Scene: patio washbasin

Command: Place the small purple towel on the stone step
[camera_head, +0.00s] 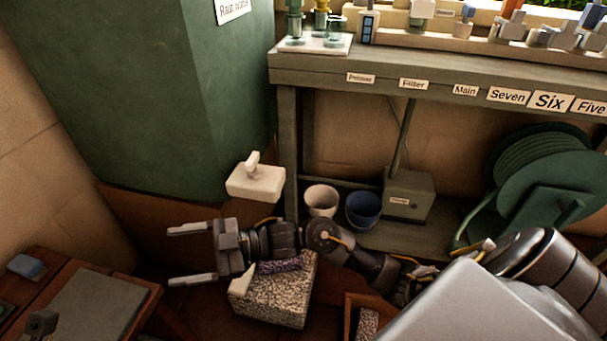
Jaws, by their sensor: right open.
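The small purple towel (281,265) shows as a patterned purple strip on top of the speckled stone step (270,303). My right forearm and wrist pass in front of it and hide part of it. My right gripper (191,256) is open and empty. Its fingers point left, beyond the left side of the step and apart from the towel. My left gripper is not in view.
A pale wedge (242,282) is at the step's left edge. A white lidded box (255,181), a white pot (321,200) and a blue pot (363,209) stand behind. A wooden table (130,297) is at lower left, a green hose reel (550,185) at right.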

